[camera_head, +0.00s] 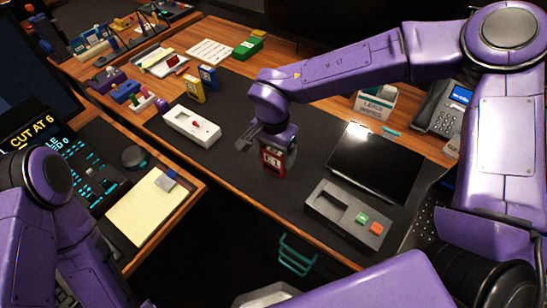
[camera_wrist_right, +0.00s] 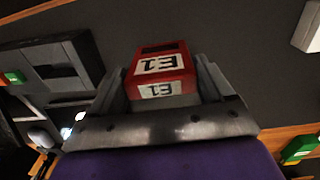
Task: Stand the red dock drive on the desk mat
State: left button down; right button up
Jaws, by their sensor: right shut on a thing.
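The red dock drive (camera_head: 272,161) has a white label reading E1. My right gripper (camera_head: 270,145) is shut on it, with the drive below the fingers over the dark desk mat (camera_head: 225,165). The wrist view shows the drive (camera_wrist_right: 163,66) between both fingers of the right gripper (camera_wrist_right: 163,84), its labelled faces toward the camera. I cannot tell whether its lower end touches the mat. My left arm shows at the lower left, but its gripper is out of view.
A grey dock (camera_head: 346,215) with a slot and green and red buttons stands right of the drive. A black tablet (camera_head: 376,160) lies at the right. The mat between panel and dock looks clear.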

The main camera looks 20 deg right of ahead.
aim_at(274, 160)
jog(key=shift+w+f, duration=0.2)
jog(key=shift+f, duration=1.65)
jog(key=shift+f, duration=0.15)
jog(key=o, duration=1.1)
notch_tip(274, 160, up, 12)
jog(key=shift+w+a+r, duration=0.1)
jog(key=shift+a+r, duration=0.05)
jog(key=shift+r, duration=0.05)
